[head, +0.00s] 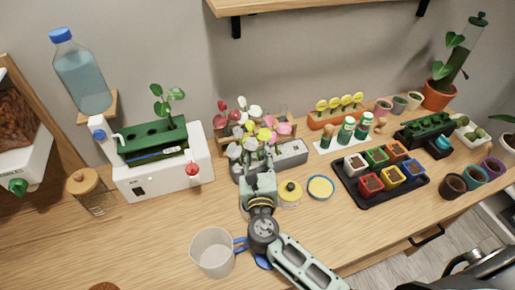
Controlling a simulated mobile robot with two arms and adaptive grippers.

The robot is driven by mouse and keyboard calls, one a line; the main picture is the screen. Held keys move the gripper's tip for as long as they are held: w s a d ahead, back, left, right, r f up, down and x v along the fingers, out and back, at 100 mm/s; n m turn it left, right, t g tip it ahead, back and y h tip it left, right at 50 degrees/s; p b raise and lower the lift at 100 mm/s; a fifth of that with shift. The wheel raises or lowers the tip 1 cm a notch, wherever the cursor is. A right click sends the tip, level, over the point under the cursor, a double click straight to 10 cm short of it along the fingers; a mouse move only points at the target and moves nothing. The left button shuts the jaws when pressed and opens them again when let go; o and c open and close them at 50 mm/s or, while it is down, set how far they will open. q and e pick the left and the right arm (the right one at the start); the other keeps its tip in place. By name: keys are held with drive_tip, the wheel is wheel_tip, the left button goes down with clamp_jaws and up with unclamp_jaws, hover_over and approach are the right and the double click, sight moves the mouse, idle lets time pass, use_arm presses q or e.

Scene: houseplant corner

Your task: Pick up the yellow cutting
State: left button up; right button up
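The yellow cutting (264,134) shows as a yellow head among red, white and pink ones at the middle of the table. The cuttings stand close together in and around a grey holder (291,155). My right gripper (255,156) is just in front of the cluster, its fingers pointing away toward the back, close below the yellow head. Its fingertips blend with the white and grey heads, so I cannot tell whether it is open or touching anything. The stem of the yellow cutting is hidden. My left gripper is not in view.
A clear beaker (212,252) is at the front. A black tray (381,204) of colored pots is at right. The left front table is clear.

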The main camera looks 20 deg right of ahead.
sight(257, 145)
drive_tip(key=x, duration=0.3)
drive_tip(key=shift+w, duration=0.3)
drive_tip(key=shift+s, duration=0.1)
clamp_jaws()
